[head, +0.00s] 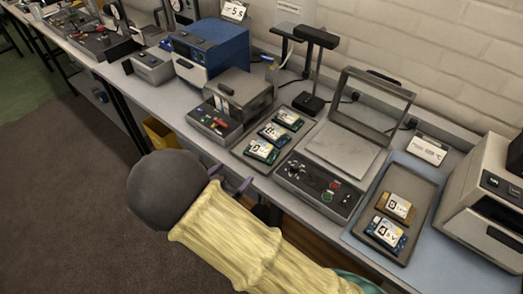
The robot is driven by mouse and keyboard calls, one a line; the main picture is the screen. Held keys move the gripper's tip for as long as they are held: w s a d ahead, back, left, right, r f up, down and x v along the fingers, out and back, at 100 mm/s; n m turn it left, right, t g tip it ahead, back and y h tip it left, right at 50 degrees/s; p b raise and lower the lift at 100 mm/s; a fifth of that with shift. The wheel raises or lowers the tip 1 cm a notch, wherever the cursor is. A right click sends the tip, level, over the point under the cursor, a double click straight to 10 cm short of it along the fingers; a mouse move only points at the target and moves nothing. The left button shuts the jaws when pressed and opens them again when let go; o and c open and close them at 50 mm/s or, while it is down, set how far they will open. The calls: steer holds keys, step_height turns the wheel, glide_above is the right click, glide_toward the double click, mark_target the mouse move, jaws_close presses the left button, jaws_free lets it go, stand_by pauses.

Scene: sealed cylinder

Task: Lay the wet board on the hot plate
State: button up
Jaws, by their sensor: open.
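What looks like the hot plate (345,150) is a flat grey plate on a control box with buttons and knobs; its framed lid stands open and nothing lies on it. Several circuit boards with white labels are in view: three on the left tray, the nearest board (262,151) among them, and two on the right tray, an upper board (397,208) and a lower board (386,234). I cannot tell which is wet. My gripper (231,179) is at the bench's front edge, below the left tray, open, with purple fingers and nothing seen between them. My yellow-sleeved arm hides part of the edge.
The left tray (240,151) sits between a grey instrument (232,105) and the hot plate. The right tray (414,252) lies on a blue mat (358,237). A lamp stand (316,70) rises behind. A large beige machine (485,200) bounds the right.

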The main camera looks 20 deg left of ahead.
steer(key=p, duration=0.2)
glide_toward(261, 149)
steer(key=w, duration=0.1)
steer(key=w+f, duration=0.1)
steer(key=shift+w+a, duration=0.15)
steer(key=shift+w, duration=0.2)
steer(key=shift+w+d+p, duration=0.3)
steer(key=shift+w+p, duration=0.2)
steer(key=shift+p, duration=0.1)
steer(key=x, duration=0.1)
steer(key=p+x, duration=0.1)
steer(key=x, duration=0.1)
steer(key=shift+w+d+p, duration=0.25)
steer(key=shift+d+p, duration=0.05)
steer(key=shift+w+f, duration=0.2)
steer(key=shift+w, duration=0.05)
